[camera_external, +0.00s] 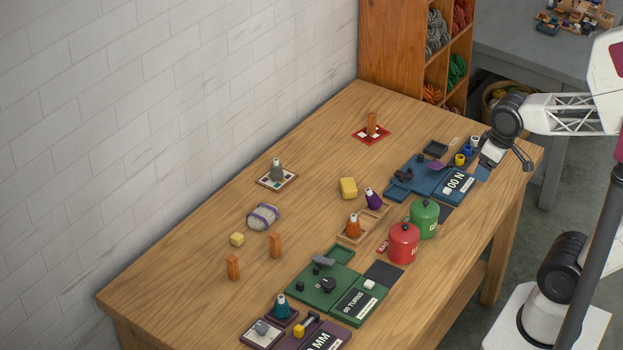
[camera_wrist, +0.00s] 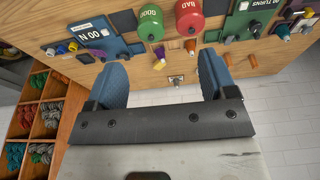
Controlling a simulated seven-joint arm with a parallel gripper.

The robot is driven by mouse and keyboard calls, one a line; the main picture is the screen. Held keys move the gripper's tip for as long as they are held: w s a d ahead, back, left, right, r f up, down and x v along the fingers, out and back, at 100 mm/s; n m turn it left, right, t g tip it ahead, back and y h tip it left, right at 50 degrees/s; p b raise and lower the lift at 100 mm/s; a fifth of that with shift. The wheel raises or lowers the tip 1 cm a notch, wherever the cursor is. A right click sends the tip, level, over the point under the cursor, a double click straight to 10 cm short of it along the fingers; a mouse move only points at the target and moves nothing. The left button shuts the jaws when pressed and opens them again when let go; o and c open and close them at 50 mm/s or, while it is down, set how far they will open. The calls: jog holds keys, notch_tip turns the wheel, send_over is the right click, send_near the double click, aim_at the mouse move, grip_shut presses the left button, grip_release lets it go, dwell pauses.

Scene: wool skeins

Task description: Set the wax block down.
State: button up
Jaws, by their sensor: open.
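Two yellow blocks lie on the wooden table in the external view, and I cannot tell for sure which is the wax block. The larger yellow block (camera_external: 348,188) lies near mid-table, beside the wooden tray with cones. The smaller yellow block (camera_external: 237,239) lies farther left, near a wrapped grey skein (camera_external: 262,217). My gripper (camera_external: 505,166) is above the table's right end, well apart from both blocks. In the wrist view my gripper (camera_wrist: 163,62) has its blue fingers spread wide with nothing held between them. Neither block shows clearly in that view.
A red canister (camera_external: 404,243) and a green canister (camera_external: 424,218) stand along the front side. A blue device (camera_external: 425,178) lies near my gripper, and a green device (camera_external: 322,283) is farther left. Upright orange pegs (camera_external: 233,267) stand at left.

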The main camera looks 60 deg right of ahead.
jog(key=w+d+f+m+h, duration=0.1)
jog(key=w+d+f+m, duration=0.15)
jog(key=w, duration=0.95)
jog(key=m+h, duration=0.2)
jog(key=m, duration=0.4)
send_over(346, 183)
jog(key=s+a, duration=0.2)
jog(key=s, duration=0.1)
jog(key=shift+t, duration=0.3)
jog(key=f, duration=2.2)
jog(key=shift+w+f, duration=0.1)
jog(key=shift+w, duration=0.1)
jog(key=shift+w+f, duration=0.3)
jog(key=shift+f, duration=0.1)
jog(key=shift+x, duration=1.3)
jog(key=shift+f, duration=0.1)
